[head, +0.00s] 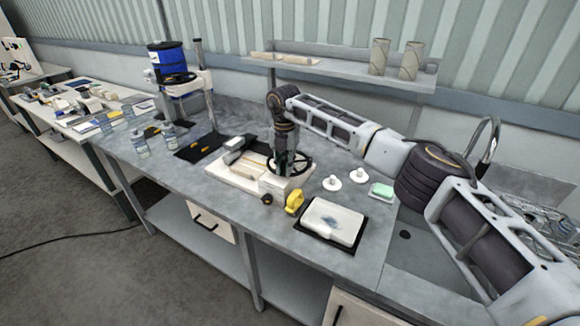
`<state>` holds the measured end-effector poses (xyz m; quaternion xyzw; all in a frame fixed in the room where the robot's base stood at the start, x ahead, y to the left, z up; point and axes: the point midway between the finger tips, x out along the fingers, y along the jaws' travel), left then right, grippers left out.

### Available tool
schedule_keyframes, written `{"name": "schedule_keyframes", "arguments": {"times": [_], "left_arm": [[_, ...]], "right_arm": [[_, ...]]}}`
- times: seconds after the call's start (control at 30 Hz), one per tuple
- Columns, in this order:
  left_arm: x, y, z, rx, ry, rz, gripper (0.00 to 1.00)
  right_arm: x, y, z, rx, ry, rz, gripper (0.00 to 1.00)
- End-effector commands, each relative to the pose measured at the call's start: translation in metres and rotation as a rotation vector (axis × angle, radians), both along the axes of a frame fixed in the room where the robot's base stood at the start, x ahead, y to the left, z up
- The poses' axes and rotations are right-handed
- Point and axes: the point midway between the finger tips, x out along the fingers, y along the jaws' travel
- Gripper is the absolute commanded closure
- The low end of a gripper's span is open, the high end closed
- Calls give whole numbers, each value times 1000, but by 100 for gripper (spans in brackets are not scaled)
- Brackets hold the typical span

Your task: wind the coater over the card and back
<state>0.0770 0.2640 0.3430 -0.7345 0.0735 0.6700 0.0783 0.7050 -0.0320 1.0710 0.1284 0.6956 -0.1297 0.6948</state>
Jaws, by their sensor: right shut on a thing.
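The coater (216,176) is a low cream bed with a cream block on the near right and a dark wheel (306,165) at its right end. My right gripper (283,168) points down at the wheel and is shut on it; the fingertips are partly hidden against the dark wheel. A dark and grey piece (236,150) lies across the left part of the bed. I cannot make out the card for certain, as the bed is small and partly covered by my arm. My left gripper is not in view.
A white slab (333,220) lies on a black mat in front right. A yellow tape dispenser (294,201), two white knobbed discs (331,183) and a green-topped block (381,191) stand close by. Bottles (140,144) and a blue-drum stand (168,62) are left. A sink is right.

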Motion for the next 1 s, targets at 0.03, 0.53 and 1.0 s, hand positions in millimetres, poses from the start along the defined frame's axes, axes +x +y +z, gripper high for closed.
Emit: {"name": "schedule_keyframes", "arguments": {"times": [0.03,0.53,1.0], "left_arm": [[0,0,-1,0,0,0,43],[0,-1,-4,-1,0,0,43],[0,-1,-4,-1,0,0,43]], "right_arm": [[2,4,3,2,-7,-36,100],[11,23,3,3,-6,-346,100],[14,27,3,4,-7,-403,100]]}}
